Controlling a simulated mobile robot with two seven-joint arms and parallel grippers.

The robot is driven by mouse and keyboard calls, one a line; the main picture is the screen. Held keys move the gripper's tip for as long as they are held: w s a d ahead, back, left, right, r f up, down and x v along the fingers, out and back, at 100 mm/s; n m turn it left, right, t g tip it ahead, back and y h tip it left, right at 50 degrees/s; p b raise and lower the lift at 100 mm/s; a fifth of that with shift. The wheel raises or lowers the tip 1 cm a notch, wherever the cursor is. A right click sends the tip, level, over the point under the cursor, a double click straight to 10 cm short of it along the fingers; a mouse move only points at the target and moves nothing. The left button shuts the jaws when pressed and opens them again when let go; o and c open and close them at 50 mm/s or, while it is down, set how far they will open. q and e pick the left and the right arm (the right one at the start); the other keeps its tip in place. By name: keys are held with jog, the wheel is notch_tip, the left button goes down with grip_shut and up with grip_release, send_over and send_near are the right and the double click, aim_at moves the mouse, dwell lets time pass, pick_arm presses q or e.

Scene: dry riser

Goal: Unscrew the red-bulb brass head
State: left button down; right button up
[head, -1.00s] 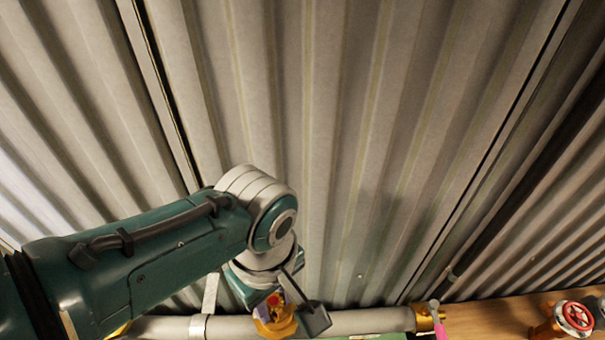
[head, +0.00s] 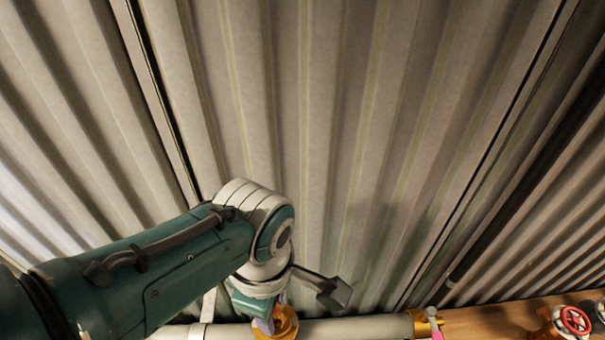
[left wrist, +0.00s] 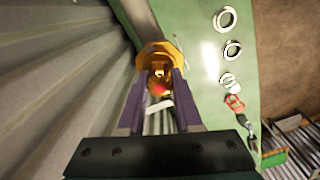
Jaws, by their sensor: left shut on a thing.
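The brass head (head: 287,325) sits on the grey pipe (head: 355,328) at the bottom of the head view. In the left wrist view the brass head (left wrist: 160,51) shows its wide golden collar, with the red bulb (left wrist: 158,88) between the fingers. My left gripper (left wrist: 160,80) is shut on the brass head, one purple finger on each side. In the head view my left gripper (head: 268,326) is partly hidden by its own wrist, and the red bulb cannot be made out there. My right gripper is in neither view.
A corrugated metal wall (head: 330,130) rises close behind the pipe. A brass fitting with a pink lever (head: 437,333) and a red handwheel (head: 575,320) stand at the right. In the left wrist view, several rings (left wrist: 228,19) and a red part (left wrist: 234,102) lie on a green surface (left wrist: 190,20).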

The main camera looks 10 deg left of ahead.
pick_arm(q)
jog(key=shift+n, duration=1.1)
jog(key=n, duration=0.3)
jog(key=shift+n, duration=0.3)
jog(key=n, duration=0.5)
jog(key=shift+s+n, duration=0.1)
jog(key=shift+n, duration=0.2)
jog(key=c, duration=0.5)
grip_release()
